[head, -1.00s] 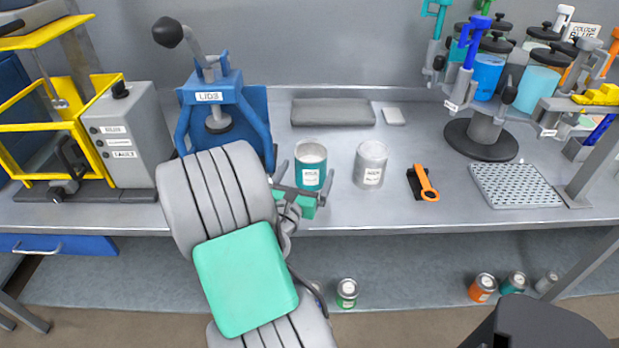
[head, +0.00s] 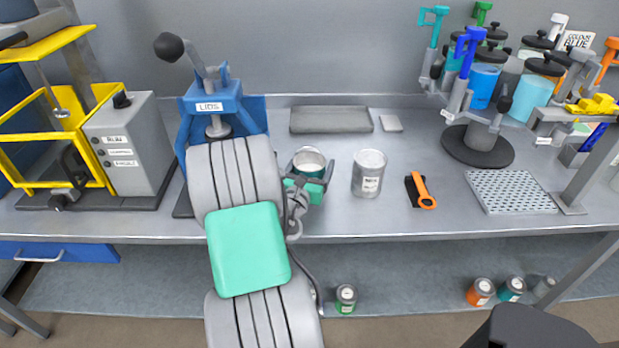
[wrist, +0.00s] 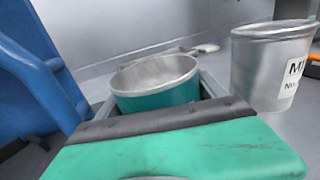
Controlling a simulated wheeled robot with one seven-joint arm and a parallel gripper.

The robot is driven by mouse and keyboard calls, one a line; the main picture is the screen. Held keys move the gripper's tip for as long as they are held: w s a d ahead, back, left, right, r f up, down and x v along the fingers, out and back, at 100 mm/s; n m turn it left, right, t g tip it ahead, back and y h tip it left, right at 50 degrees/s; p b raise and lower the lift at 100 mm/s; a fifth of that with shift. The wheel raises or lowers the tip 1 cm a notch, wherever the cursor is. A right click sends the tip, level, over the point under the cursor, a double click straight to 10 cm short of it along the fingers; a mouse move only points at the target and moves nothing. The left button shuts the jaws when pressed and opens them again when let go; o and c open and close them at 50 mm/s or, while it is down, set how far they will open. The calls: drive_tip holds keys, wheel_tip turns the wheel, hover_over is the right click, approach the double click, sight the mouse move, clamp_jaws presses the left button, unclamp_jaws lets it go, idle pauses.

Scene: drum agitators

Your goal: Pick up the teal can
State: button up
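The teal can (head: 312,168) is an open-topped metal tin with a teal band, standing upright on the bench in front of the grey tray. My gripper (head: 311,178) reaches it from the front, with one finger on each side of it. In the wrist view the teal can (wrist: 158,98) sits between the finger ends, beyond the teal and dark palm of my gripper (wrist: 160,112). The fingers look spread around the can; whether either touches it is hard to see. The can's lower part is hidden by my gripper.
A silver can (head: 369,174) stands close to the right. The blue lid press (head: 222,110) stands close to the left. An orange-handled tool (head: 421,190) and a perforated tray (head: 511,192) lie farther right. A grey tray (head: 332,120) lies behind. Several small cans stand on the lower shelf.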

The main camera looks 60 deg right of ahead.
drive_tip(key=c, duration=1.3)
drive_tip(key=shift+c, duration=0.6)
drive_tip(key=shift+r, duration=0.25)
